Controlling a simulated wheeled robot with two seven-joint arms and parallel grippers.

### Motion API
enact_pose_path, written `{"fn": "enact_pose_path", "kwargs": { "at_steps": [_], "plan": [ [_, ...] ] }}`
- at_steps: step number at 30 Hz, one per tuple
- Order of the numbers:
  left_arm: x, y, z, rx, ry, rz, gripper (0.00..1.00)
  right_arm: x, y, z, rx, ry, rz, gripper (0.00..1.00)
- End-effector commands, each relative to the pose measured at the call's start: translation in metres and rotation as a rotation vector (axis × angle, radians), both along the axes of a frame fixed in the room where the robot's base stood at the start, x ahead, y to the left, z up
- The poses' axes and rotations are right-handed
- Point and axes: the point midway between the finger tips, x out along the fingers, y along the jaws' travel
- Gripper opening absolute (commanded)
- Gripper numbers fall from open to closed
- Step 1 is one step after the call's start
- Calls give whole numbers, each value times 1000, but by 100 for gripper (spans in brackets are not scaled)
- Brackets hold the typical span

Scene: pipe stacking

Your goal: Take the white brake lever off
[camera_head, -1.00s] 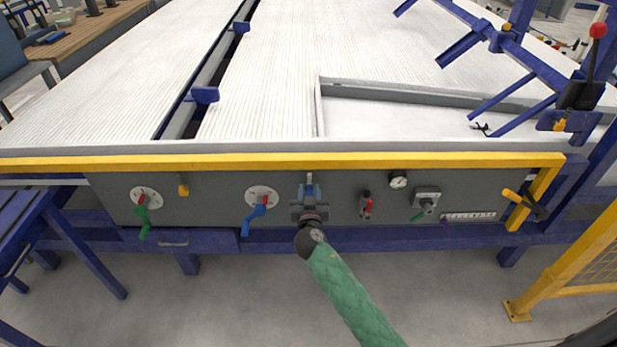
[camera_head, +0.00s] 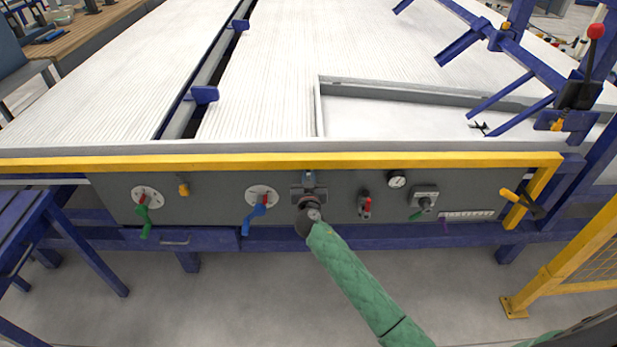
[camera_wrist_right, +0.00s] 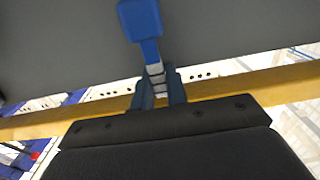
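My right gripper (camera_head: 309,178) is at the front of the grey control panel, just under the yellow rail. In the right wrist view its two dark fingers (camera_wrist_right: 157,88) stand a small gap apart, with pale banded pieces between them. A blue lever-like part (camera_wrist_right: 140,20) lies just beyond the fingertips, against the dark panel. Whether the fingers press on anything is unclear. I cannot make out a white brake lever in either view; the panel area right behind my gripper is hidden. My left gripper is out of view.
On the grey panel (camera_head: 230,190), a blue lever (camera_head: 257,215) and a green-handled lever (camera_head: 143,215) are to the left. The yellow rail (camera_head: 250,161) runs above.

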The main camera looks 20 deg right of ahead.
Motion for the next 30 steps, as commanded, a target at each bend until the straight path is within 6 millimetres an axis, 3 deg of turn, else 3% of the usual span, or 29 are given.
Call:
{"fn": "enact_pose_path", "kwargs": {
  "at_steps": [2, 17, 26, 30],
  "plan": [
    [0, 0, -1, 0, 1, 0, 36, 0, 0, 0, 0, 0, 0, 0],
    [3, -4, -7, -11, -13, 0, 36, 1, 4, -2, -60, 17, 0, 0],
    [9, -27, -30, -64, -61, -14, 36, 5, 17, -6, -266, 77, -1, 0],
    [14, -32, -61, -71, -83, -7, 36, 7, 25, -8, -394, 113, 0, 0]
  ]
}}
